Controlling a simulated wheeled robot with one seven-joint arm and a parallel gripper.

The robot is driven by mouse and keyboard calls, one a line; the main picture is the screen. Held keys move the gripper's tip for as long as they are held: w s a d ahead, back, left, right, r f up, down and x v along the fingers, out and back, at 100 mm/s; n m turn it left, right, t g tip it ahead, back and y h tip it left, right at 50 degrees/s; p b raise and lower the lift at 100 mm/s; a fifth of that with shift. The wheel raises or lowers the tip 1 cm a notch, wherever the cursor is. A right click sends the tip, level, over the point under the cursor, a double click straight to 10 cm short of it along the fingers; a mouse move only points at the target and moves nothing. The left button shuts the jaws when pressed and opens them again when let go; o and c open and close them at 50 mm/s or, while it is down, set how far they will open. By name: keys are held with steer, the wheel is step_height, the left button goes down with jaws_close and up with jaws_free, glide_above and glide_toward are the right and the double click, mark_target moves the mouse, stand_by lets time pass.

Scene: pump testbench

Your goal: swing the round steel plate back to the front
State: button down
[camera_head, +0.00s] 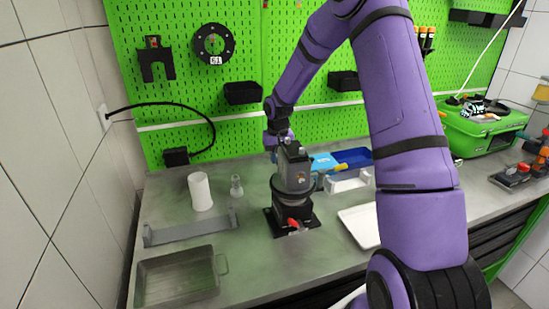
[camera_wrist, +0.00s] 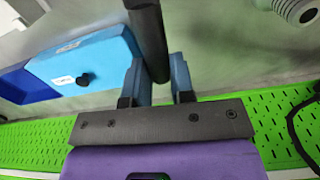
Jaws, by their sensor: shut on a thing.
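The dark grey pump stand (camera_head: 293,172) stands upright on a black base plate near the middle of the bench, with a round collar low on it and a red part at its front. I cannot clearly make out a round steel plate; it may be hidden behind the stand. My gripper (camera_head: 279,143) is at the far side of the stand's top, its fingertips mostly hidden in the head view. In the wrist view my gripper (camera_wrist: 158,75) has its two blue fingers on either side of a dark round bar (camera_wrist: 149,35) and is shut on it.
Behind the stand are a light blue box (camera_head: 324,161) and a dark blue bin (camera_head: 352,157). A white cylinder (camera_head: 200,191), a grey tray (camera_head: 177,278) and a white tray (camera_head: 360,226) lie around it. The green pegboard (camera_head: 180,100) closes off the back.

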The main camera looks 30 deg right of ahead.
steer(key=shift+s+d+m, duration=3.95)
steer(key=shift+d+m, duration=0.35)
steer(key=shift+d, duration=0.7)
steer(key=s+d+m, duration=0.2)
steer(key=s+m, duration=0.5)
steer(key=s, duration=0.4)
steer(key=shift+m, duration=0.3)
steer(key=c, duration=1)
jaws_free()
steer(key=shift+r, duration=0.1)
